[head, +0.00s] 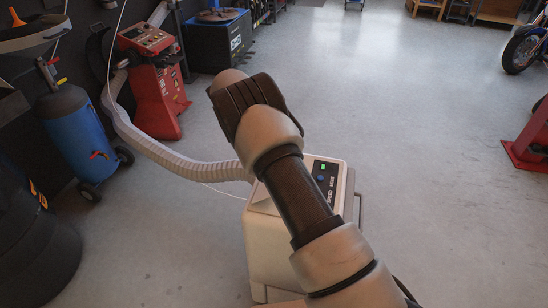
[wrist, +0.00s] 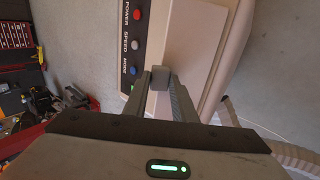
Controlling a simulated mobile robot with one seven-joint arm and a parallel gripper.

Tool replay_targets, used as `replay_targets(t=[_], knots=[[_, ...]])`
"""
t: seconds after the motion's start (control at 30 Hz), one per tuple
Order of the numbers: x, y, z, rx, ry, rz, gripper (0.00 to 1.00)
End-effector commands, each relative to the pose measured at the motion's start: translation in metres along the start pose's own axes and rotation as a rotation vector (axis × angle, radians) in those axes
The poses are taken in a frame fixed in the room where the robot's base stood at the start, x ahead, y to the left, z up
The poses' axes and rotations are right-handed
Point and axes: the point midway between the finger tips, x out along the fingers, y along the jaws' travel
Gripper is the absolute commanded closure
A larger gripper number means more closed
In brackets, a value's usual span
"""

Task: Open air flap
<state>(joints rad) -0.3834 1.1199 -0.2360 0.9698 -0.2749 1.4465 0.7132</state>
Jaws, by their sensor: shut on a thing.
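A cream-white portable air unit (head: 265,245) stands on the floor in the head view, with a dark control panel on its top. In the wrist view its panel (wrist: 128,40) carries red, white and blue buttons marked POWER, SPEED and MODE. Beside the panel lies a pale flat flap (wrist: 193,45) with a small grey tab (wrist: 160,74) at its edge. My gripper (wrist: 158,84) is shut on this tab, one finger on each side. My arm hides the gripper and much of the unit's top in the head view. How far the flap is tilted I cannot tell.
A ribbed hose (head: 170,150) runs from the unit to a red machine (head: 153,90) at the left. A blue tank (head: 75,130) stands farther left. A red lift part (head: 530,145) and a motorcycle wheel (head: 522,50) are at the right. The floor between is clear.

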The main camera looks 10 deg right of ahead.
Motion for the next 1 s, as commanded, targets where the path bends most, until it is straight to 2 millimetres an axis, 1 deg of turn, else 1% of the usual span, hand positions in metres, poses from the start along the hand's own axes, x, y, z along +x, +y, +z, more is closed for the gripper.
replay_targets(t=[0.03,0.13,0.17,0.23,0.27,0.53,0.67,0.77,1.0], knots=[[-0.001,0.005,-0.002,0.006,0.000,0.008,1.00],[-0.001,0.006,-0.002,0.006,0.000,0.009,1.00],[-0.001,0.006,-0.002,0.006,-0.001,0.009,0.73],[-0.001,0.006,-0.002,0.006,0.000,0.009,0.61],[-0.001,0.005,-0.002,0.006,0.000,0.008,0.58],[-0.001,0.003,-0.001,0.003,0.000,0.004,0.58],[-0.009,0.002,-0.001,0.003,0.002,0.002,0.58],[-0.025,0.002,-0.001,0.003,0.003,0.001,0.58],[-0.080,0.002,-0.002,0.004,0.003,0.003,0.58]])
